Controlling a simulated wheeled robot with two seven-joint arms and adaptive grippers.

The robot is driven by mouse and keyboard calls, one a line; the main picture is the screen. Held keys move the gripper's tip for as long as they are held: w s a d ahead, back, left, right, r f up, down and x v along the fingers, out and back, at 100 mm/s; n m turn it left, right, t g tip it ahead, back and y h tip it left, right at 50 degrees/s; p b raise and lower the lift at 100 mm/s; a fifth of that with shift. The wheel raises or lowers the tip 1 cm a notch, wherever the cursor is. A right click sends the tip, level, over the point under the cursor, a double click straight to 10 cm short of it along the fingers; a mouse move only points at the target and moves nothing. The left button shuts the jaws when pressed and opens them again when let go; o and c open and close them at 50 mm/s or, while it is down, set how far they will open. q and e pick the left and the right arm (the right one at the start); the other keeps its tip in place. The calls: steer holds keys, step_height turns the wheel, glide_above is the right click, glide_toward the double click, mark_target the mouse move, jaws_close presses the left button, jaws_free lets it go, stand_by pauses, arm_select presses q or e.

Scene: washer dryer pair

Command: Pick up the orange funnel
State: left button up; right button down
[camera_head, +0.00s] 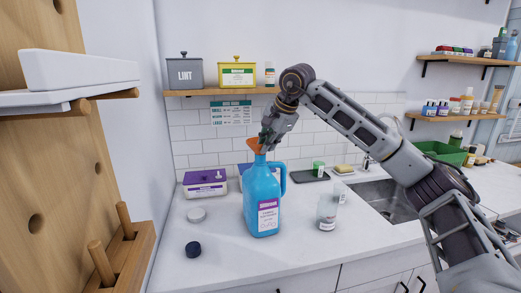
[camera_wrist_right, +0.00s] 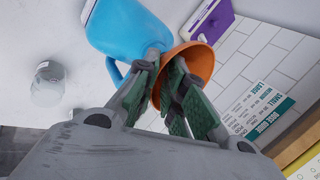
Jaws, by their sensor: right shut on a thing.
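The orange funnel (camera_head: 254,145) is at the mouth of the blue jug (camera_head: 262,188), which stands upright on the white counter (camera_head: 330,240). In the right wrist view the funnel (camera_wrist_right: 200,60) has its wide rim toward the camera, and the jug (camera_wrist_right: 125,30) is behind it. My right gripper (camera_head: 265,138) reaches down from above to the funnel. In the wrist view its green-padded fingers (camera_wrist_right: 163,78) are shut on the funnel's wall near the rim. Whether the spout is still inside the jug's neck is hidden. My left gripper is out of view.
A dark cap (camera_head: 193,249) and a white lid (camera_head: 196,215) lie left of the jug. A clear jar (camera_head: 327,212) stands to its right, before the sink (camera_head: 388,198). A purple-lidded box (camera_head: 205,184) is behind. A shelf (camera_head: 215,92) hangs above.

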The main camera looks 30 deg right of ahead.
steer(key=shift+r, duration=0.1)
steer(key=shift+r, duration=0.55)
step_height(320, 180, up, 3)
steer(key=shift+r, duration=0.2)
step_height(320, 180, up, 4)
steer(key=shift+r+p, duration=0.2)
steer(key=shift+p, duration=0.35)
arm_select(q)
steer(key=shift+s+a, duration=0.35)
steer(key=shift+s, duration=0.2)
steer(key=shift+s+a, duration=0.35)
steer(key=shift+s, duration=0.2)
arm_select(e)
steer(key=shift+r, duration=0.45)
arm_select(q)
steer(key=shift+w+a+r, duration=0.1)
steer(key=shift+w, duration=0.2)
arm_select(e)
steer(key=shift+f, duration=0.1)
